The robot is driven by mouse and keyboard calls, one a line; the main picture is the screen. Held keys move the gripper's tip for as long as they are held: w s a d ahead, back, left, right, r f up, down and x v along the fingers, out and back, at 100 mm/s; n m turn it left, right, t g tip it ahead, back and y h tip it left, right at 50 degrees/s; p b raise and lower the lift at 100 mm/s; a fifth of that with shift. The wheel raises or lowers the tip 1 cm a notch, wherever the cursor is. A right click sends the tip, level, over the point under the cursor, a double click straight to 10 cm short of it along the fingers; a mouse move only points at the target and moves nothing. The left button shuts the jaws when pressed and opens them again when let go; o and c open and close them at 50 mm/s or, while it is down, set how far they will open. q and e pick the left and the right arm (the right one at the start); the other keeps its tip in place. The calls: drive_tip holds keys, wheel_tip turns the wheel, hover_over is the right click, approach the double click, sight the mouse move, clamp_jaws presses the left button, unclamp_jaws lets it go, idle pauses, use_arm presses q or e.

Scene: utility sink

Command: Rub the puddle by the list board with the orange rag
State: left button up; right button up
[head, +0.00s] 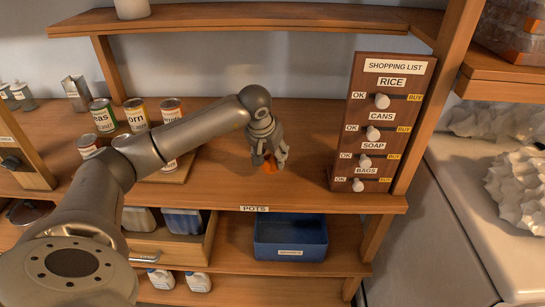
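The list board (390,122) stands upright on the right end of the wooden counter, with white knobs beside its labels. My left gripper (268,162) is above the counter, to the left of the board. A small piece of the orange rag (270,168) shows between its fingers, and the gripper appears shut on it. The arm and fingers hide most of the rag, and I cannot tell whether it touches the counter. I cannot make out the puddle; the counter between the gripper and the board looks dry from here. My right gripper is not in view.
Several cans (137,114) stand on the counter at the left, partly behind my arm. A metal box (76,93) stands farther back. A blue bin (290,236) sits on the shelf below. The counter behind the gripper is clear. A wooden post borders the board's right side.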

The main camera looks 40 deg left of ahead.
use_arm(q)
drive_tip(key=shift+r+p, duration=0.45)
drive_tip(key=shift+r, duration=0.65)
drive_tip(key=shift+c, duration=0.2)
